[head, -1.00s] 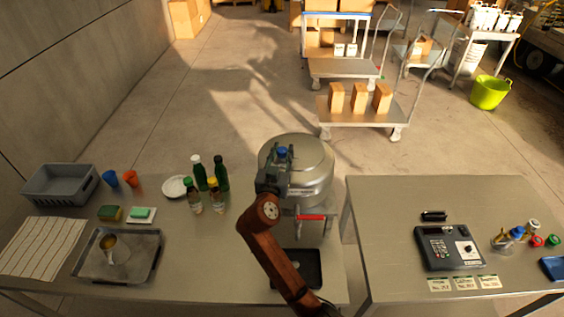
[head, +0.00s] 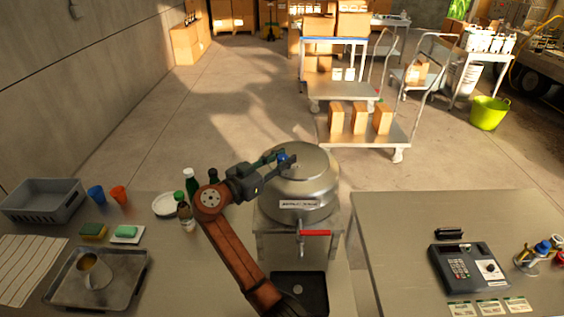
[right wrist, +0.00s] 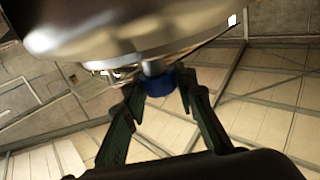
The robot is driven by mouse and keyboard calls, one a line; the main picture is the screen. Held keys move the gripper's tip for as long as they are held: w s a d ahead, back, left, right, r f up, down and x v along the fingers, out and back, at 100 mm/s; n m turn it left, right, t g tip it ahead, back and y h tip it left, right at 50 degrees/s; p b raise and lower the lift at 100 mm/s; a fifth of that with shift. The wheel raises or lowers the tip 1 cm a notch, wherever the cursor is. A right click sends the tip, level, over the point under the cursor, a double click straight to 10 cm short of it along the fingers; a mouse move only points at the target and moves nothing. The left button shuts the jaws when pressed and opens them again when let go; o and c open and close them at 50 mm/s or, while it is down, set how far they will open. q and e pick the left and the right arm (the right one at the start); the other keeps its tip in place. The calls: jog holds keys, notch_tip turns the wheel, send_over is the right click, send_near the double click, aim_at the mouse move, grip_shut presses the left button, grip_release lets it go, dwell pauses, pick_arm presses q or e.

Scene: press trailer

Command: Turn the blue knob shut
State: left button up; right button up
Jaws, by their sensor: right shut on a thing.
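The blue knob (head: 282,158) sits on top of a round steel tank (head: 302,200). My right gripper (head: 284,160) reaches it from the left and is shut on it. In the right wrist view the blue knob (right wrist: 158,83) shows between the two fingertips, below the blurred metal body of the tank. The fingers partly hide the knob in the head view. My left gripper is not in view.
The tank stands on a metal stand with a red-handled tap (head: 312,233) in front, above a black tray (head: 299,289). Bottles (head: 187,213) stand left of my right arm. A payment terminal (head: 468,268) lies on the right table, beyond a gap.

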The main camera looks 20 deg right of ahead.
jog(key=shift+r, duration=0.15)
jog(key=o, duration=1.2)
jog(key=v, duration=1.2)
